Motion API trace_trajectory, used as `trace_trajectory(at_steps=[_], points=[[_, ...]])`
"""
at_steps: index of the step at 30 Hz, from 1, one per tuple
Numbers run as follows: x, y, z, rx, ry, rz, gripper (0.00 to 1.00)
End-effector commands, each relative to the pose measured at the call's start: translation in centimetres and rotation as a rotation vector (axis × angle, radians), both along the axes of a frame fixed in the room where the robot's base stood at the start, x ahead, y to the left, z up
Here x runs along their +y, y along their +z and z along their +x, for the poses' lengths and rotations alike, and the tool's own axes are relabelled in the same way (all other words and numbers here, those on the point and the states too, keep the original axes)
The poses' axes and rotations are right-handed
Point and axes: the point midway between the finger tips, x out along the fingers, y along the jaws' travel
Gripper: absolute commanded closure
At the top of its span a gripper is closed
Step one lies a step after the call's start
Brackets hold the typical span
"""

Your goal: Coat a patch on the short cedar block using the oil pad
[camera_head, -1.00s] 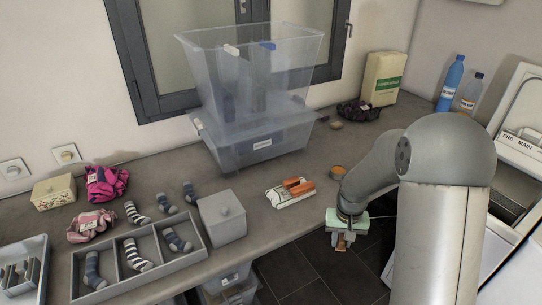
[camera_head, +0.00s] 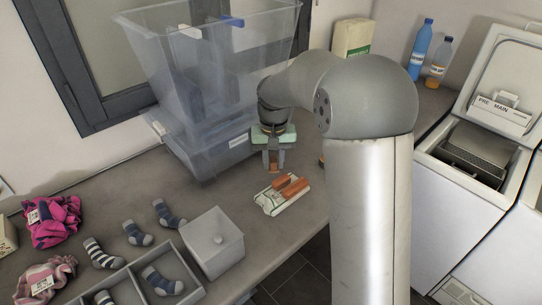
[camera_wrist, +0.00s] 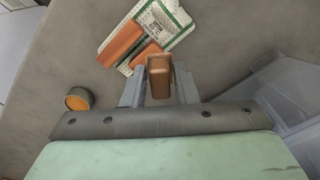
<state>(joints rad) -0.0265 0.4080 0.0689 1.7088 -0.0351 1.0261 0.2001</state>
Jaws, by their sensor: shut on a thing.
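My gripper (camera_head: 273,166) points down over the counter, just behind the cedar pack. It is shut on a small orange-brown wooden block, seen end-on in the wrist view (camera_wrist: 159,76), which looks like the short cedar block. More orange-brown blocks (camera_head: 291,187) lie on a white and green card (camera_head: 269,204); they also show in the wrist view (camera_wrist: 121,43). A round dark tin with an orange top (camera_wrist: 78,99), apparently the oil pad, stands on the counter, apart from the held block. In the head view my arm hides most of it.
Stacked clear plastic bins (camera_head: 205,130) stand close to the left of my gripper. Bottles (camera_head: 421,48) stand at the back right, near an open toploader (camera_head: 478,150).

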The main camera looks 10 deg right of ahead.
Motion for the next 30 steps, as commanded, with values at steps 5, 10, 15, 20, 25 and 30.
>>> trace_trajectory(at_steps=[5, 10, 15, 20, 25, 30], points=[[0.0, -2.1, 0.0, 0.002, 0.001, 0.0, 0.92], [0.1, -3.6, 0.0, 0.0, 0.001, 0.0, 0.92], [0.1, -5.1, 0.0, 0.0, 0.002, 0.0, 0.92], [0.1, -7.0, 0.0, 0.002, 0.002, 0.0, 0.92], [-1.0, -6.6, 0.9, 0.001, 0.007, 0.0, 0.92], [-2.0, -6.6, 1.8, 0.001, 0.012, 0.0, 0.92]])
